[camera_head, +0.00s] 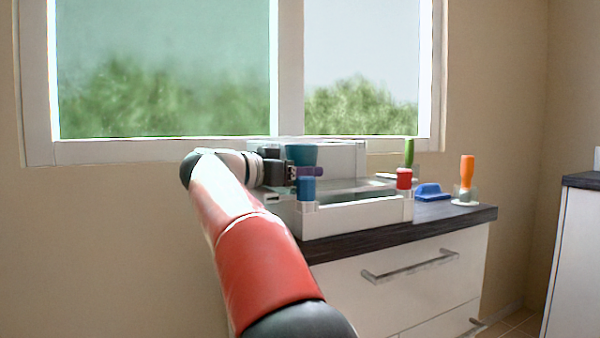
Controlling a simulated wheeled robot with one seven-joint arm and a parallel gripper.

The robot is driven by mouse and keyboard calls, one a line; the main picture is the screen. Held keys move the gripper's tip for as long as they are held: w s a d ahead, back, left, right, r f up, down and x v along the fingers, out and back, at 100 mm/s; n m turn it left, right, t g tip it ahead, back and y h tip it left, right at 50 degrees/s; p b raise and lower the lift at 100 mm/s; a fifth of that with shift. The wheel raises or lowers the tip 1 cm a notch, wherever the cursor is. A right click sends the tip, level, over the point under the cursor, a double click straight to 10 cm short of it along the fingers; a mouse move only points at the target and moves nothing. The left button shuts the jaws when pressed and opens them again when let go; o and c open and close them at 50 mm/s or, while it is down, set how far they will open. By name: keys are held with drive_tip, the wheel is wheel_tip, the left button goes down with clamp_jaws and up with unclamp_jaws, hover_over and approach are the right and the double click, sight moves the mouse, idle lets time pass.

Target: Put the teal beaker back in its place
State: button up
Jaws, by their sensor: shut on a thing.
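The teal beaker (302,155) is upright with its wider rim at the top, above the left part of a white box (352,216) on the dark counter. My gripper (291,168) reaches in from the left and is shut on the beaker. The gripper's dark body hides part of its lower side. The beaker's underside and any contact below it cannot be made out. No empty place for it can be clearly picked out.
A blue piece (306,188) and a red piece (404,179) stand at the box's front corners. A purple piece (310,171) is close to the gripper. Green (409,153) and orange (467,171) handles and a blue object (432,191) are to the right. The window is behind.

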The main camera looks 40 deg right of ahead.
drive_tip(key=shift+f, duration=0.25)
drive_tip(key=shift+f, duration=0.15)
drive_tip(key=o, duration=1)
drive_tip(key=shift+f, duration=0.2)
drive_tip(key=shift+r, duration=0.25)
drive_tip(key=shift+w+a+r, duration=0.1)
drive_tip(key=shift+a+r, duration=0.1)
drive_tip(key=a, duration=0.4)
drive_tip(key=a+p, duration=0.1)
drive_tip(key=a, duration=0.2)
drive_tip(key=a+r, duration=0.1)
drive_tip(key=a, duration=0.3)
drive_tip(key=shift+w+a+p, duration=0.2)
drive_tip(key=shift+a+p, duration=0.1)
drive_tip(key=shift+p, duration=0.05)
